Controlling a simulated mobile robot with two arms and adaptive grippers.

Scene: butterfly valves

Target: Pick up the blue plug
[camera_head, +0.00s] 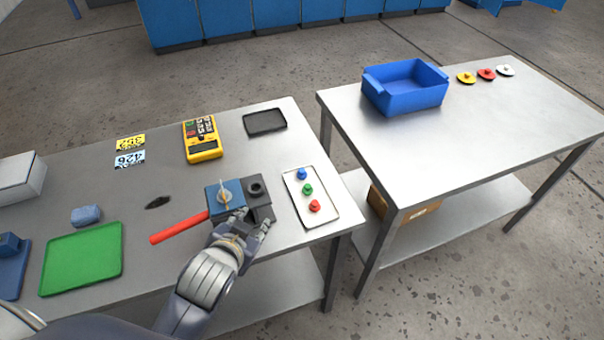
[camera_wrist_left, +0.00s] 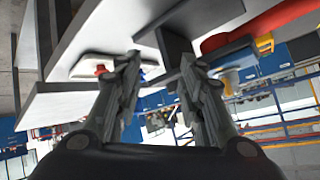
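The blue plug (camera_head: 302,174) stands at the far end of a white tray (camera_head: 325,205), in line with a green plug (camera_head: 308,189) and a red plug (camera_head: 314,205). My left gripper (camera_head: 252,228) is at the near side of the grey and blue valve block (camera_head: 258,207), left of the tray and apart from the blue plug. In the left wrist view its fingers (camera_wrist_left: 160,68) are spread with nothing held between them. A small red plug (camera_wrist_left: 102,70) shows beyond the left finger. My right gripper is not in view.
A red valve handle (camera_head: 180,228) sticks out left from the block. A yellow meter (camera_head: 202,139) and a black tray (camera_head: 265,122) lie behind. A green tray (camera_head: 82,258) is at left. A second table at right holds a blue bin (camera_head: 405,88); a gap separates the tables.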

